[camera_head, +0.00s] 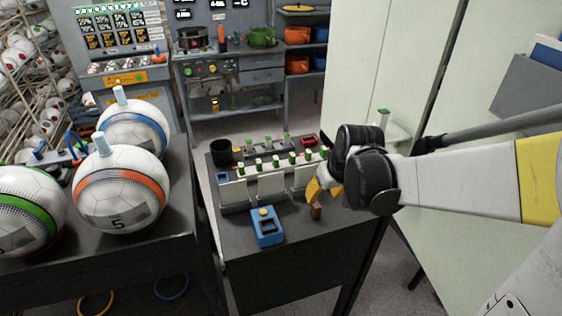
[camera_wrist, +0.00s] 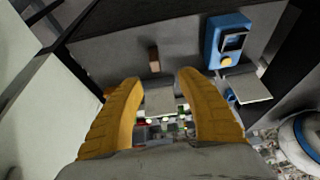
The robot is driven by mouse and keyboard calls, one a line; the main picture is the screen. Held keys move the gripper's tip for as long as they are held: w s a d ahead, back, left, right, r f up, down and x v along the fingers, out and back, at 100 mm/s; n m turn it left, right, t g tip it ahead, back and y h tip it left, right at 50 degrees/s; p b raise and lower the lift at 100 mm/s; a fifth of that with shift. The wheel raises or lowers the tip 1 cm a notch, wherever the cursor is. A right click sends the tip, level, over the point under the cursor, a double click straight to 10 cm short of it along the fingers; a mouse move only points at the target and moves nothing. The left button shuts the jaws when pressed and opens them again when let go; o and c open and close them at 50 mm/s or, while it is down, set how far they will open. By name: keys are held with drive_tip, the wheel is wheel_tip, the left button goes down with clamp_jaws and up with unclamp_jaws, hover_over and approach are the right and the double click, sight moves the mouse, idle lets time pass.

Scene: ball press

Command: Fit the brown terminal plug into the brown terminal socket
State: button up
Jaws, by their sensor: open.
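A small brown block, which looks like the brown terminal plug (camera_head: 316,213), stands on the dark table near its right side. It also shows in the wrist view (camera_wrist: 154,58), just beyond the gap between my fingertips. My gripper (camera_head: 319,190) has yellow fingers and hangs over the table, close to the plug. In the wrist view my gripper (camera_wrist: 158,78) is open, with nothing between the fingers. The plug stands apart from both fingers. I cannot pick out the brown terminal socket; part of the rack is hidden behind my gripper.
A rack with white plates (camera_head: 270,186) and several green-topped pieces stands behind the plug. A blue box with a yellow button (camera_head: 267,227) sits at the front of the table (camera_head: 285,263). A black cup (camera_head: 221,152) stands at the back left. Large balls (camera_head: 121,190) crowd the left table.

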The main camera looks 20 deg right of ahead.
sight(317, 206)
drive_tip(key=x, duration=0.2)
drive_tip(key=d+b+x, duration=0.1)
drive_tip(key=x, duration=0.4)
drive_tip(key=shift+w+d+f+b, duration=0.1)
drive_tip(key=shift+w+d+b, duration=0.1)
drive_tip(key=shift+d+b, duration=0.2)
drive_tip(key=b+x, duration=0.1)
drive_tip(key=x, duration=0.2)
drive_tip(key=b+x, duration=0.1)
drive_tip(key=x, duration=0.2)
drive_tip(key=shift+a+b, duration=0.2)
drive_tip(key=shift+b, duration=0.1)
drive_tip(key=shift+s, duration=0.1)
clamp_jaws()
